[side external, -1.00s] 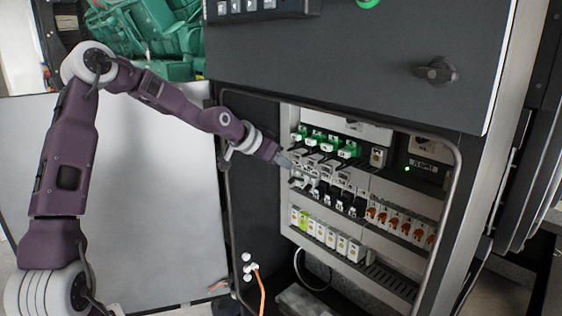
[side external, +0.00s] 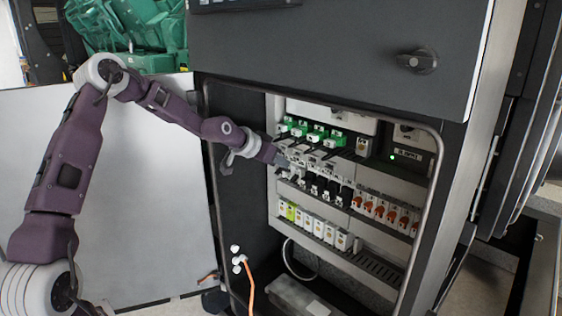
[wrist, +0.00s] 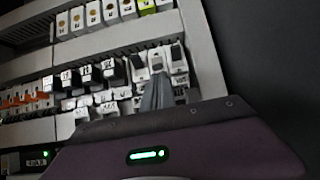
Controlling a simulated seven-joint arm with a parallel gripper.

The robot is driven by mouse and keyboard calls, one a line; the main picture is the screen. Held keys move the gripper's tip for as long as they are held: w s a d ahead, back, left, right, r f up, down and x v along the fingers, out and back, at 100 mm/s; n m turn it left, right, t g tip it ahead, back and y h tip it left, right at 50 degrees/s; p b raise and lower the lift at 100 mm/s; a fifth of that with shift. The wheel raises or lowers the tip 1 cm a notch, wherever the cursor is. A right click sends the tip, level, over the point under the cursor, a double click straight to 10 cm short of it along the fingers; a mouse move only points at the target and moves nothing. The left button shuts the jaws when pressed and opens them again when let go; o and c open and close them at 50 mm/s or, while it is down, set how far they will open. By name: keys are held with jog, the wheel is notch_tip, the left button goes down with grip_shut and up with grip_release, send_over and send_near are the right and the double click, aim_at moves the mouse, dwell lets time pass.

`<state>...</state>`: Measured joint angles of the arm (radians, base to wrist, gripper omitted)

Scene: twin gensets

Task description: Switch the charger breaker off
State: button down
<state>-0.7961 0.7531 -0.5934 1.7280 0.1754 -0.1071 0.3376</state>
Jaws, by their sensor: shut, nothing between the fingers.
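My gripper (side external: 282,160) is shut and empty, reaching into the open cabinet at the left end of the middle breaker row. In the wrist view its narrow grey fingers (wrist: 158,88) point at the white breakers at the end of that row. One white breaker (wrist: 157,60) is right at the fingertips and another (wrist: 179,60) stands beside it; I cannot tell whether the fingers touch either. Black-fronted breakers (side external: 330,190) continue the row. The labels are too small to read, so I cannot tell which is the charger breaker. The fingers hide part of the row.
Green-topped terminals (side external: 318,136) are above, orange-marked breakers (side external: 380,210) to the right, and a lower row of white and yellow-green modules (side external: 318,228) below. The cabinet's frame (side external: 437,185) surrounds the opening. A dark side wall (wrist: 265,60) is close beside the row's end.

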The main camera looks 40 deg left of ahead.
jog(key=shift+s+f+t, duration=0.25)
jog(key=shift+f+t, duration=0.05)
jog(key=shift+t, duration=0.4)
jog(key=f+t, duration=0.1)
jog(key=t, duration=0.1)
jog(key=s+f+t, duration=0.1)
jog(key=t, duration=0.1)
jog(key=shift+s+f, duration=0.1)
jog(key=shift+f, duration=0.2)
jog(key=shift+s, duration=0.1)
send_near(283, 170)
jog(key=s+f, duration=0.1)
jog(key=f, duration=0.1)
jog(key=s+f, duration=0.1)
jog(key=s, duration=0.1)
jog(key=shift+f, duration=0.35)
jog(key=shift+d, duration=0.1)
